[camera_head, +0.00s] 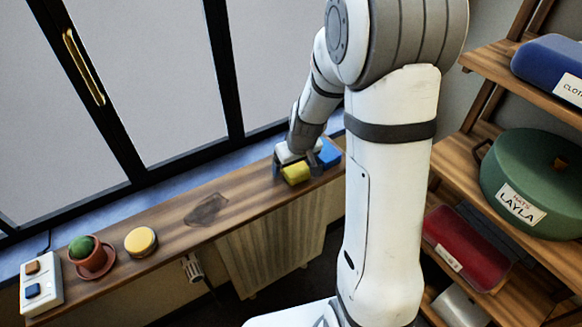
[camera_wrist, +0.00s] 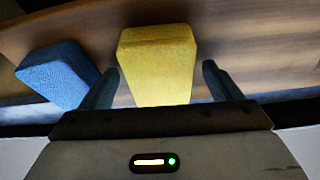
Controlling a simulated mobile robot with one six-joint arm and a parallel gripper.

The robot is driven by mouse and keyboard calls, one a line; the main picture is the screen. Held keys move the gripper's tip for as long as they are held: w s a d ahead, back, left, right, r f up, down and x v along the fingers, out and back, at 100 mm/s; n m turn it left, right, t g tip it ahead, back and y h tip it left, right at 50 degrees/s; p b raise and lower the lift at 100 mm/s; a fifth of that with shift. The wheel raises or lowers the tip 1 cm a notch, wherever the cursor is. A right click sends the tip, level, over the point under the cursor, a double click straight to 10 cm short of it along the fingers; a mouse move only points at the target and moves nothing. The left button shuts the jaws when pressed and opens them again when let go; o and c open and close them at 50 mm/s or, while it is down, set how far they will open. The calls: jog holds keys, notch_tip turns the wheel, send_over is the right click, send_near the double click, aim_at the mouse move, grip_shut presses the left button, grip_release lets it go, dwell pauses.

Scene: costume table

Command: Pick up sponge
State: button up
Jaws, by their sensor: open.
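A yellow sponge (camera_head: 296,173) lies on the wooden window shelf under my gripper. In the wrist view the yellow sponge (camera_wrist: 158,65) sits between the two dark fingers, with its near end hidden behind the gripper body. My gripper (camera_wrist: 162,85) is open, with a finger on each side of the sponge and a small gap at the right finger. In the head view my gripper (camera_head: 294,165) is at the right part of the shelf. A blue sponge-like block (camera_wrist: 57,74) lies beside the left finger; it also shows in the head view (camera_head: 328,153).
The wooden shelf (camera_head: 170,240) runs along the window above a radiator (camera_head: 270,245). A dark stain (camera_head: 207,209), a yellow round tin (camera_head: 140,241), a potted cactus (camera_head: 84,250) and a white switch box (camera_head: 40,283) are further left. A rack with a green box (camera_head: 535,180) stands right.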

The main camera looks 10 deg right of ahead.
jog(key=shift+f, duration=0.2)
dwell(0.5)
jog(key=shift+c, duration=0.3)
jog(key=c, duration=1)
jog(key=shift+r, duration=0.15)
jog(key=shift+r, duration=0.3)
notch_tip(320, 180, up, 10)
jog(key=shift+f, duration=0.25)
